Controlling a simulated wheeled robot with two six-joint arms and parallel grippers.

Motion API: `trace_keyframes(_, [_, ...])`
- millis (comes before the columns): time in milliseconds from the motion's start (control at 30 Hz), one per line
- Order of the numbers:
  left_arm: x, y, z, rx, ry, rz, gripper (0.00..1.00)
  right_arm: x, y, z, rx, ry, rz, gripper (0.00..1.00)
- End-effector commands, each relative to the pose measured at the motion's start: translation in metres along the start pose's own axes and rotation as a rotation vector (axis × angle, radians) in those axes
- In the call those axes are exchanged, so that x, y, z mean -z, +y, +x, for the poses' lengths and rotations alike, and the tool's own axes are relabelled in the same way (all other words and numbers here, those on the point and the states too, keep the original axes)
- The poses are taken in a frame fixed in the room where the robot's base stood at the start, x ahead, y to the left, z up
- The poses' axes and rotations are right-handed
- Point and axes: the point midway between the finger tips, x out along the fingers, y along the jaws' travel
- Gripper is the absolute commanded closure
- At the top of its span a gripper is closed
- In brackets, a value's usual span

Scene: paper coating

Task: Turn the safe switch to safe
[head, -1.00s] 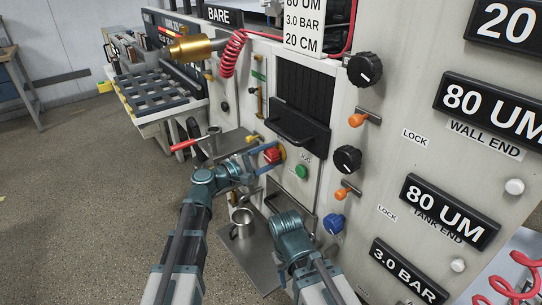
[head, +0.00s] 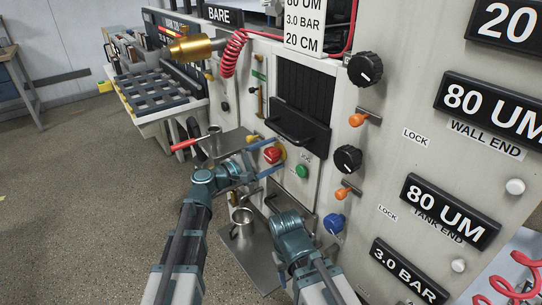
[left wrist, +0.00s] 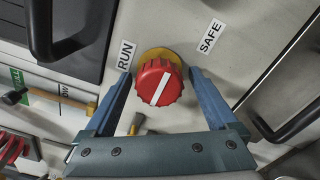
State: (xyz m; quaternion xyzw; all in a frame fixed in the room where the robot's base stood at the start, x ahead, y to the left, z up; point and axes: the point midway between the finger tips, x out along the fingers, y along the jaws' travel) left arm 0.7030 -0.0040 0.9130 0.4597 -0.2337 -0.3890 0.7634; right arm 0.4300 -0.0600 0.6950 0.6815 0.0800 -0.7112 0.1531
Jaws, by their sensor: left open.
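The safe switch is a red ridged knob (left wrist: 159,83) with a white pointer line on a yellow base. In the left wrist view it sits between the RUN label and the SAFE label. The line slants toward upper right, leaning to the SAFE side. The red knob also shows in the head view (head: 272,155). My left gripper (left wrist: 162,80) is open, with one blue finger on each side of the knob and visible gaps to it. It also shows in the head view (head: 268,158). My right arm ends low by the panel; its fingertips are not clear.
A green button (head: 302,171) is right of the knob, with a black handle (head: 297,132) above. A metal cup (head: 242,223) stands on a shelf below. A red-handled lever (head: 190,144) is to the left. Black dials and orange levers line the right panel.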

Motion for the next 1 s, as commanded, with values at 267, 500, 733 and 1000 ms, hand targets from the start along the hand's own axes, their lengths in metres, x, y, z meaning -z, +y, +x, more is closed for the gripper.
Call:
trace_keyframes(267, [-0.001,0.0,-0.011,-0.001,0.001,0.0,0.08,0.0,0.0,0.0,0.0,0.0,0.0,0.5])
trace_keyframes(500, [-0.002,-0.001,-0.061,-0.002,0.003,0.0,0.08,0.0,0.0,0.0,0.0,0.0,0.0,0.5])
trace_keyframes(733, [-0.001,-0.001,-0.107,-0.002,0.003,0.0,0.08,0.0,0.0,0.0,0.0,0.0,0.0,0.5])
trace_keyframes(1000, [0.0,0.0,-0.135,0.0,0.001,0.0,0.08,0.0,0.0,0.0,0.0,0.0,0.0,0.5])
